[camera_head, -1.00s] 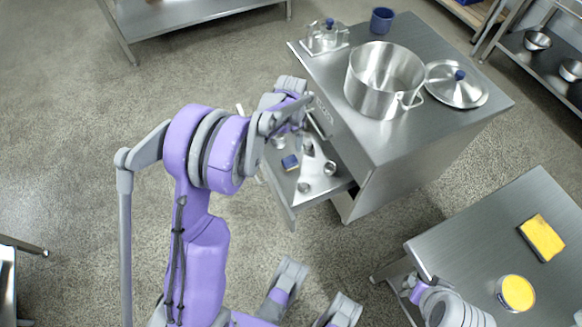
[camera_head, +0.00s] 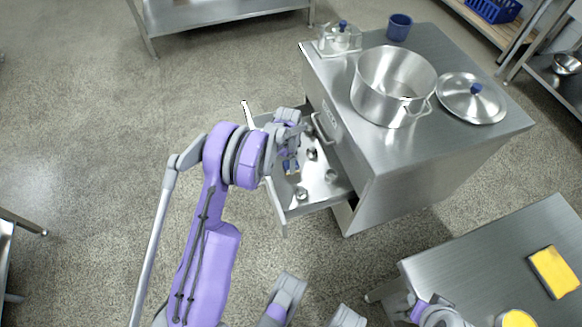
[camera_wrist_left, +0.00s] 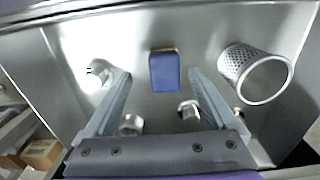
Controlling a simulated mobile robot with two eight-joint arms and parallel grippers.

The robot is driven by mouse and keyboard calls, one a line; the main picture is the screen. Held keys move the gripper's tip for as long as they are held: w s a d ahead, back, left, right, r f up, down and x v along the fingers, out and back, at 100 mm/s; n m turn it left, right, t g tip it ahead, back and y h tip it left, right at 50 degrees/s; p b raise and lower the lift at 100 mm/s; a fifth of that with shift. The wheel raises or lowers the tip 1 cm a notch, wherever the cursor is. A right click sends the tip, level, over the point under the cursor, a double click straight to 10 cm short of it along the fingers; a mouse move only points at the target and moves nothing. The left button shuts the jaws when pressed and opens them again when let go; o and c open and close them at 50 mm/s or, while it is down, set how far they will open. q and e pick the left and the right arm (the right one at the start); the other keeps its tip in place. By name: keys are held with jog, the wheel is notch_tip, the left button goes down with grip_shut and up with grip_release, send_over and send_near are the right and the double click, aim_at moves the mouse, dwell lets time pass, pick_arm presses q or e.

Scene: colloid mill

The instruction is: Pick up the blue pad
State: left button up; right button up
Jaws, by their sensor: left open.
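The blue pad (camera_head: 291,167) lies in the open drawer (camera_head: 318,193), partly covered by my left gripper (camera_head: 291,158) in the head view. In the left wrist view the blue pad (camera_wrist_left: 164,72) lies flat, with a thin yellowish edge at its far end. My left gripper (camera_wrist_left: 157,76) is open, and its fingers appear on either side of the pad with gaps between. Whether the fingertips are down at the pad's height cannot be told. Part of my right arm shows at the bottom right of the head view; its jaws cannot be made out.
A perforated metal cylinder (camera_wrist_left: 258,73) and several small metal parts lie around the pad in the drawer. The drawer's walls are close by. The cabinet above holds a large pot (camera_head: 392,85), a lid (camera_head: 471,97) and a blue cup (camera_head: 399,27).

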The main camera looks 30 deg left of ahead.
aim_at(288, 164)
pick_arm(q)
jog(key=f, duration=0.1)
jog(key=f+b, duration=0.1)
jog(key=f, duration=0.3)
jog(key=shift+w+a, duration=0.2)
jog(key=shift+a, duration=0.05)
grip_shut()
notch_tip(288, 164, up, 10)
jog(key=shift+r+p, duration=0.1)
jog(key=shift+p, duration=0.85)
jog(key=c, duration=0.7)
grip_release()
jog(key=c, duration=0.6)
